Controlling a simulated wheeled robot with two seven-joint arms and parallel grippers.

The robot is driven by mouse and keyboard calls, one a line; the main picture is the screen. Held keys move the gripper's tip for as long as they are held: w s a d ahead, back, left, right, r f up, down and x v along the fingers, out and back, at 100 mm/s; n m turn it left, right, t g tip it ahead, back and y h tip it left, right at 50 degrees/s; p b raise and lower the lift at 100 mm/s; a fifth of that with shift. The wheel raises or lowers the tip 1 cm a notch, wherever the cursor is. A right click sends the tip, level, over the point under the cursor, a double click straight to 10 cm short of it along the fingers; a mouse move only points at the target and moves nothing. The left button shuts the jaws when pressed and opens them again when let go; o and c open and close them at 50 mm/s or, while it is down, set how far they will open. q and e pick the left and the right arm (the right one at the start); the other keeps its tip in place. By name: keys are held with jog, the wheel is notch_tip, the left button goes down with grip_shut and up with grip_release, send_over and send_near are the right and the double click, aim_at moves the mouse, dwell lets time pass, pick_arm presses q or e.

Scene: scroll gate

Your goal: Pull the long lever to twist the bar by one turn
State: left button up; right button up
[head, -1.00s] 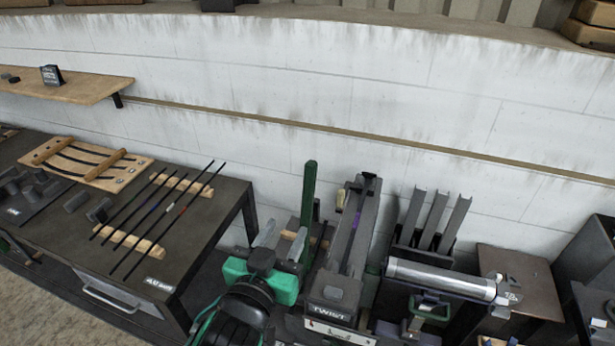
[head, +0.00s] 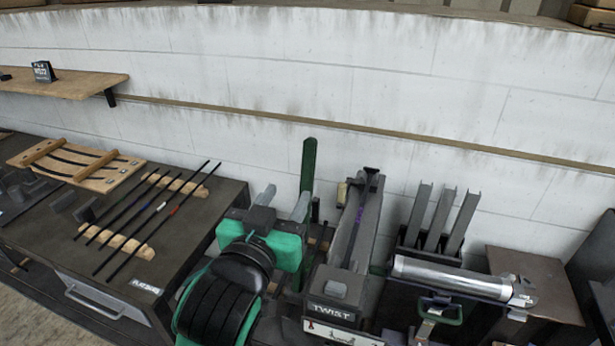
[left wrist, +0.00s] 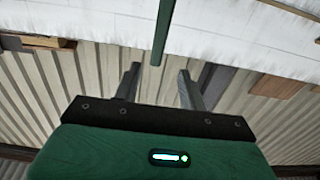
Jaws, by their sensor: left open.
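The long lever (head: 308,168) is a dark green upright post to the left of the twist machine (head: 331,312), which is grey with a "TWIST" label. A thin dark bar with a purple mark (head: 359,215) lies along the machine's trough. My left gripper (head: 284,198) has a green body and two grey fingers, open and empty, just left of the lever. In the left wrist view the lever (left wrist: 163,30) shows above the open fingers of the gripper (left wrist: 158,76), in line with the gap between them. I cannot tell its depth. The lever's foot is hidden. My right gripper is not in view.
A dark table (head: 215,230) with several thin rods (head: 160,208) on wooden blocks stands at left. Right of the machine are upright grey channels (head: 440,220) and a silver cylinder (head: 450,277). A pale wall (head: 270,65) stands behind.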

aim_at(306, 165)
pick_arm(q)
jog(key=p+x, duration=0.2)
jog(key=x, duration=0.8)
jog(key=shift+d, duration=0.1)
jog(key=shift+w+d, duration=0.15)
jog(key=shift+w, duration=0.35)
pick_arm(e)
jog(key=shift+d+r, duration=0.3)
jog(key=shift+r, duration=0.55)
pick_arm(q)
grip_shut()
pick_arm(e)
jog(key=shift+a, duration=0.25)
